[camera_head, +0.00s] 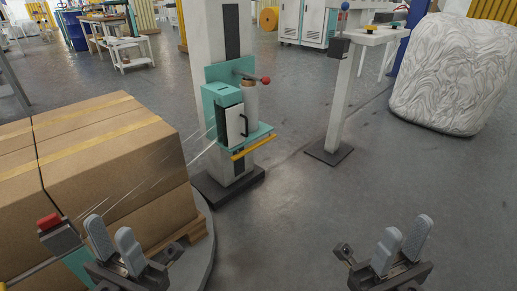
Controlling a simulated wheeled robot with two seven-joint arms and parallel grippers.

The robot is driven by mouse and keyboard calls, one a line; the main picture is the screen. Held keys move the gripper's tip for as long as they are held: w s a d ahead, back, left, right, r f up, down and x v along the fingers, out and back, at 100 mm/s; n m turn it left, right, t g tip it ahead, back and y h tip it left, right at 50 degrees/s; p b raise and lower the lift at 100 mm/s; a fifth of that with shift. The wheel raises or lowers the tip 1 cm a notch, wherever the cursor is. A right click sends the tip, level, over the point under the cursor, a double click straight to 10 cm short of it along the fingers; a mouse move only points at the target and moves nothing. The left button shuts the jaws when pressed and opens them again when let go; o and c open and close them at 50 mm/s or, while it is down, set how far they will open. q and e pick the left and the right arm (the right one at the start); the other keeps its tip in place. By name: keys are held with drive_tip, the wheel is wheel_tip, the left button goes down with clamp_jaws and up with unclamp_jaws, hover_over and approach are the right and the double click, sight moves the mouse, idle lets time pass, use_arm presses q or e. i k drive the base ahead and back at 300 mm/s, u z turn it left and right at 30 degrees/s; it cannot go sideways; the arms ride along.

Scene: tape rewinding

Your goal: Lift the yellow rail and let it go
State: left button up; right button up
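The yellow rail (252,147) is a short bar along the lower front edge of the teal carriage (215,95), which is mounted on a white column. It sits level with the carriage base, and nothing is touching it. My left gripper (110,228) is at the lower left, in front of the wrapped boxes, with its two grey fingers apart and nothing between them. My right gripper (406,230) is at the lower right over bare floor, fingers also apart and empty. Both grippers are well short of the rail in the picture.
Large cardboard boxes (110,155) stand on a pallet on a round turntable (205,245) at the left, with clear film stretched towards the carriage. A red-topped control (49,221) is at the lower left. A white post (340,100) and wrapped bale (450,75) stand right. The centre floor is clear.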

sight(244, 152)
drive_tip(key=z, duration=0.05)
drive_tip(key=k, duration=0.65)
drive_tip(key=z, duration=0.35)
drive_tip(key=i, duration=0.35)
drive_tip(key=z, duration=0.8)
drive_tip(key=i, duration=1.35)
drive_tip(key=u, duration=0.85)
drive_tip(key=i, duration=0.65)
